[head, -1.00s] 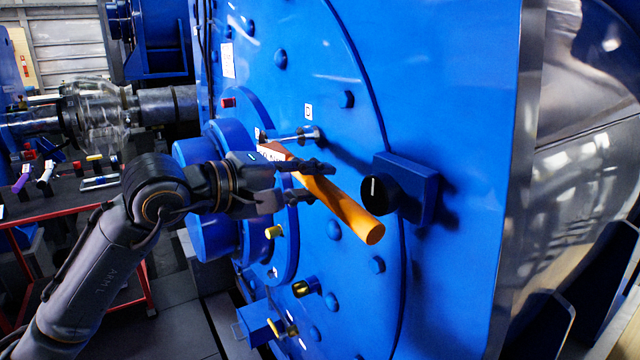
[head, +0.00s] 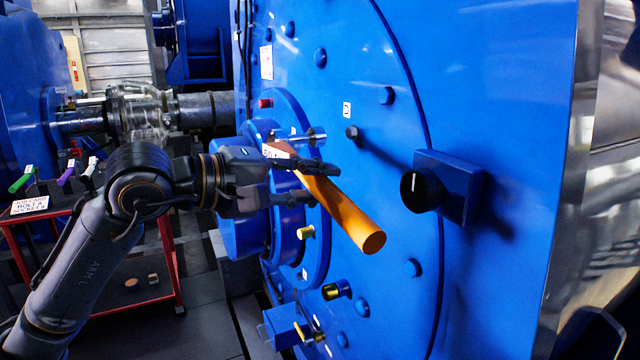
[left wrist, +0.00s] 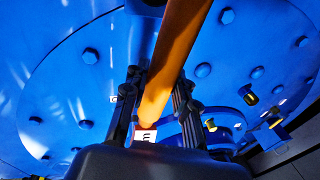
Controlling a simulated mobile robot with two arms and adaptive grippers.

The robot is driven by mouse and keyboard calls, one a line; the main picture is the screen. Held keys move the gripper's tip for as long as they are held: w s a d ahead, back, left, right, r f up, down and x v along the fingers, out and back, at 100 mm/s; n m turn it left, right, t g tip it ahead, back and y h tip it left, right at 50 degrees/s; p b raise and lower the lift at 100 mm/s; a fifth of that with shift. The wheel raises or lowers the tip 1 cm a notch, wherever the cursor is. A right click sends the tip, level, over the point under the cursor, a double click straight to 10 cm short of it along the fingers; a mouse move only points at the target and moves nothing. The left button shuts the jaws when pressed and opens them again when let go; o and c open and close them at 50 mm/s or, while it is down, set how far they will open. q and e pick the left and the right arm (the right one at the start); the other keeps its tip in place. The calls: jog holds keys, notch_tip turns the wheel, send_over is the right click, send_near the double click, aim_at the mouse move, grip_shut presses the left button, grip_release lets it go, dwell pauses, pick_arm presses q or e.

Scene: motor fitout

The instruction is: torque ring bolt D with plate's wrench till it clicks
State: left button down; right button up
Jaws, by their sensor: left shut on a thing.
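The plate's wrench has an orange handle (head: 345,215), a white label and a metal socket end (head: 316,136). My left gripper (head: 322,184) is shut around the handle near the label. The handle also runs between the fingers in the left wrist view (left wrist: 172,60). Ring bolt D (head: 352,132) is a dark bolt head on the blue motor face, just below a small white "D" label (head: 347,110). In the head view the socket end is left of the bolt, with a visible gap. The bolt cannot be made out surely in the left wrist view. My right gripper is not in view.
A blue box with a black knob (head: 415,191) juts from the face right of the wrench. Yellow-ended fittings (head: 336,290) stick out below. A red-framed cart (head: 70,209) with coloured-handled tools and a card stands at the left. Dark floor shows between.

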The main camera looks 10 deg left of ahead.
pick_arm(q)
jog(key=shift+r, duration=0.1)
jog(key=shift+s+a+b, duration=0.25)
jog(key=shift+a+b, duration=0.1)
pick_arm(e)
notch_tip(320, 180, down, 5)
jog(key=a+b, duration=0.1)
jog(key=b, duration=0.4)
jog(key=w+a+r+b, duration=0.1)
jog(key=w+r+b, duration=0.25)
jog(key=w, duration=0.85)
pick_arm(q)
jog(key=a+f+b+v, duration=0.1)
jog(key=f+v, duration=0.1)
jog(key=v, duration=0.9)
jog(key=w+a+f+b+v, duration=0.1)
jog(key=f+b+v, duration=0.1)
jog(key=v, duration=1)
jog(key=shift+s+a+f, duration=0.25)
jog(key=shift+f, duration=0.1)
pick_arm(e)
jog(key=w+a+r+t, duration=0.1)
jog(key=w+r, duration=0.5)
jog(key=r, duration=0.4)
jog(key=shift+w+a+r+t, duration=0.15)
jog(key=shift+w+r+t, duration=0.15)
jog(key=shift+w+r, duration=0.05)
